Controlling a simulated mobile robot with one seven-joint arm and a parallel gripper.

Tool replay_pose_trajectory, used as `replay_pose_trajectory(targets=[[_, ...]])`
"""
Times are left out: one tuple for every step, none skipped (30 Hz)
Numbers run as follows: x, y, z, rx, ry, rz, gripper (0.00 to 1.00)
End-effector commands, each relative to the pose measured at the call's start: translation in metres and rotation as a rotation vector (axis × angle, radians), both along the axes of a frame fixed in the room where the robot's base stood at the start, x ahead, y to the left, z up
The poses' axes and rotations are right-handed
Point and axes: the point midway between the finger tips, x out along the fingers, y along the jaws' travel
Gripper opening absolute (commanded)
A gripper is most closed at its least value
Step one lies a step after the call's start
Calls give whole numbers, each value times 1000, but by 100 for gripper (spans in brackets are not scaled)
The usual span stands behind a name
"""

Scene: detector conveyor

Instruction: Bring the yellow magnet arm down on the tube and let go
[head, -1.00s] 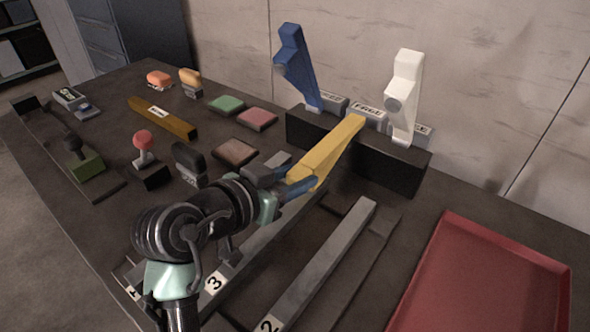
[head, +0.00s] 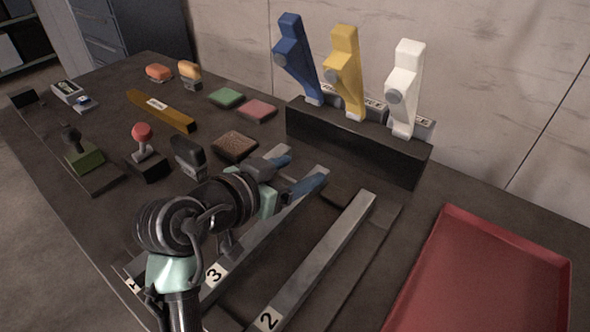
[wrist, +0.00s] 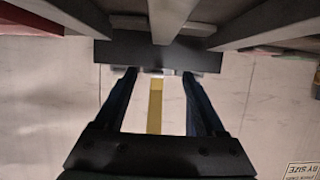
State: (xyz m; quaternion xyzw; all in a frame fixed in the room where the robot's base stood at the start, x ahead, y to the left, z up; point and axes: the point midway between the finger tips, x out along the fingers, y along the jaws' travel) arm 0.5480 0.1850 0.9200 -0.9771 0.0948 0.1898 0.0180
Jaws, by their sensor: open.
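The yellow magnet arm (head: 345,75) stands raised on the dark block, between the blue and white arms. Part of it shows as a yellow strip (wrist: 155,105) between my fingers in the wrist view. My gripper (head: 297,168) is open and empty, low over the grey bars in front of the block and apart from the yellow arm. Its two fingers also show spread in the wrist view (wrist: 158,85). A long grey bar, apparently the tube (head: 250,245), lies beneath my gripper with a "3" label at its near end. My gripper hides part of it.
The blue arm (head: 292,55) and white arm (head: 405,90) stand raised on the dark block (head: 350,148). Another grey bar (head: 325,255) is labelled "2". A red tray (head: 490,280) is at right. Stamps and pads lie left of my arm.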

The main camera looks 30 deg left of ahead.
Motion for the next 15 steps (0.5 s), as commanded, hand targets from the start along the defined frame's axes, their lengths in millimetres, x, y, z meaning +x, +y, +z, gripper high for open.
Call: replay_pose_trajectory(targets=[[-2, 1, 1, 0, -1, 1, 72], [-4, 2, 2, 0, -1, 2, 72], [-8, 3, 4, 1, -2, 3, 72], [-11, 3, 6, 1, -3, 4, 72], [-15, 4, 8, 0, -2, 3, 72], [-22, 5, 11, 1, -3, 3, 72], [-28, 6, 13, 0, -2, 4, 72], [-34, 8, 16, 1, -3, 6, 72], [-42, 9, 19, 0, -2, 4, 72], [-49, 10, 22, 1, -3, 5, 72], [-55, 12, 24, 1, -2, 5, 72], [-63, 13, 28, 0, -2, 4, 72], [-70, 15, 30, 1, -2, 6, 72], [-75, 16, 32, 2, -1, 5, 72], [-83, 17, 36, 1, -2, 4, 72]])
